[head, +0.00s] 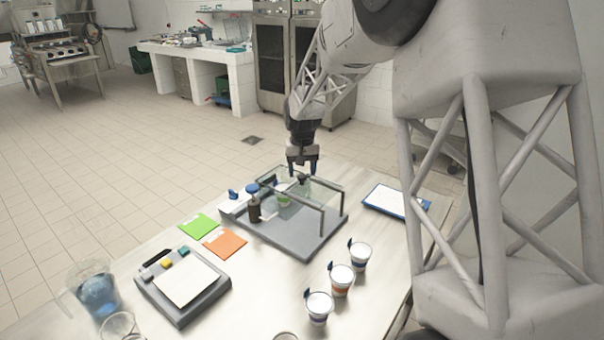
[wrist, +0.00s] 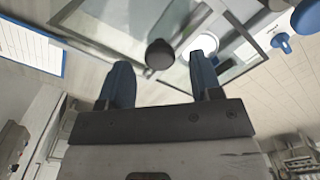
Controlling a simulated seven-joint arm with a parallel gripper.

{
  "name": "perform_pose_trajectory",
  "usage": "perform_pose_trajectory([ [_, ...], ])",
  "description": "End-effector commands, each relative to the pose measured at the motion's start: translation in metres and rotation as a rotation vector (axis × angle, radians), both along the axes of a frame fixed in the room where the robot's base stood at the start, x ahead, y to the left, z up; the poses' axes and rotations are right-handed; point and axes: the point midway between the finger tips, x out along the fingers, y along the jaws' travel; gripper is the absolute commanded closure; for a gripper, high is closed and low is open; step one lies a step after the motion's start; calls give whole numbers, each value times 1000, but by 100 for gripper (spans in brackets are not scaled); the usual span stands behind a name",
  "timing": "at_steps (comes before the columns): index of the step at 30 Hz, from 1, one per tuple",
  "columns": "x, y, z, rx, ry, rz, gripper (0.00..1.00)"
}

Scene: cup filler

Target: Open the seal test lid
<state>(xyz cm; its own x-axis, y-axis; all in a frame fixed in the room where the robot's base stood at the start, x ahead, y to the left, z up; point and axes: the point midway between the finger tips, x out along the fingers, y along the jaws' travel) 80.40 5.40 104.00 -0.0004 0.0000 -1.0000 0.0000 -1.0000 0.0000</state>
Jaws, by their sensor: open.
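The seal tester has a grey base (head: 300,242) on the table in the head view. Its clear lid (head: 325,192), edged with grey bars, lies flat above the base and looks closed. A dark knob (head: 304,180) sits at the lid's far side, and it also shows in the wrist view (wrist: 160,54). My gripper (head: 303,167) is open and empty, pointing down just above the knob. In the wrist view its blue fingers (wrist: 161,70) stand on either side of the knob's line, with the knob beyond the tips. I cannot tell whether they touch it.
A cup (head: 284,198) stands under the lid. A dark cylinder (head: 254,211) stands at the base's left. Cups (head: 341,280) line the front right. A blue-edged clipboard (head: 392,201) lies right, green (head: 198,226) and orange cards (head: 225,243) left, and a scale (head: 182,288) front left.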

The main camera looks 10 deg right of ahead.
Motion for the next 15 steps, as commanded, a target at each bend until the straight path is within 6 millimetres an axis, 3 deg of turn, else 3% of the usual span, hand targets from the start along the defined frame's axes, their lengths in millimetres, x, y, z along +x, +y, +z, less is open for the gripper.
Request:
perform_pose_trajectory([
  [9, 0, 0, 42, 0, -3, 0, 41],
  [15, 0, 0, 58, 0, -2, 0, 41],
])
